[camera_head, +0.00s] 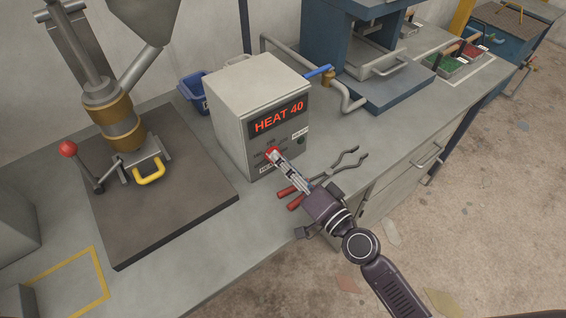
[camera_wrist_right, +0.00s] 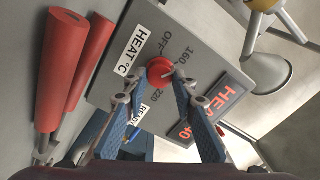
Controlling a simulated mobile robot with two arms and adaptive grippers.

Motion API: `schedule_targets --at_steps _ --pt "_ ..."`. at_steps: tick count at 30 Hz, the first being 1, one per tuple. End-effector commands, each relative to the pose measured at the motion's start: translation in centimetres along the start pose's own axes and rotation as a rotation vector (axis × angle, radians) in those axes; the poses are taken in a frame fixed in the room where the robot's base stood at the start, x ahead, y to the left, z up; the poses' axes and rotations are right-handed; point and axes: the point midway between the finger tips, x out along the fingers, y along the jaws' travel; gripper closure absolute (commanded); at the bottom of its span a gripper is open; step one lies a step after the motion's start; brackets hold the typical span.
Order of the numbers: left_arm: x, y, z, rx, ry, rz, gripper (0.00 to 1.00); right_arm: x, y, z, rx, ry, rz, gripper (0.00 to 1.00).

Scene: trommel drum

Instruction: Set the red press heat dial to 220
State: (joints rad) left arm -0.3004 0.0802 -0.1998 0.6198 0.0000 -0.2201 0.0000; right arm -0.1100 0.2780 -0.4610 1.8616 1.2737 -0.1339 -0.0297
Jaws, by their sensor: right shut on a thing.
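The red heat dial (camera_head: 271,152) is on the front of a grey control box (camera_head: 232,120), whose display (camera_head: 279,116) reads "HEAT 40" in red. My right gripper (camera_head: 276,159) reaches the dial from the lower right and is shut on it. In the right wrist view, the red dial (camera_wrist_right: 160,69) sits between the two blue fingertips (camera_wrist_right: 160,80). Marks "OFF", "160" and "220" show around the dial, partly covered by it and the fingers. Where its pointer stands cannot be told. My left gripper is not in view.
Red-handled tongs (camera_head: 326,178) lie on the bench beside my right gripper. A blue bin (camera_head: 192,92) is behind the box, a blue-framed machine (camera_head: 385,85) to the right.

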Motion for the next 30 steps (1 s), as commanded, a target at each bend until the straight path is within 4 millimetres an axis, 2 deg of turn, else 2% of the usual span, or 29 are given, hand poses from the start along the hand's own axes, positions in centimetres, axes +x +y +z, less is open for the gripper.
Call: schedule_targets --at_steps 30 --pt "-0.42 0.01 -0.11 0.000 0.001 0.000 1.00 -0.01 0.24 -0.12 0.970 0.006 -0.001 0.99"
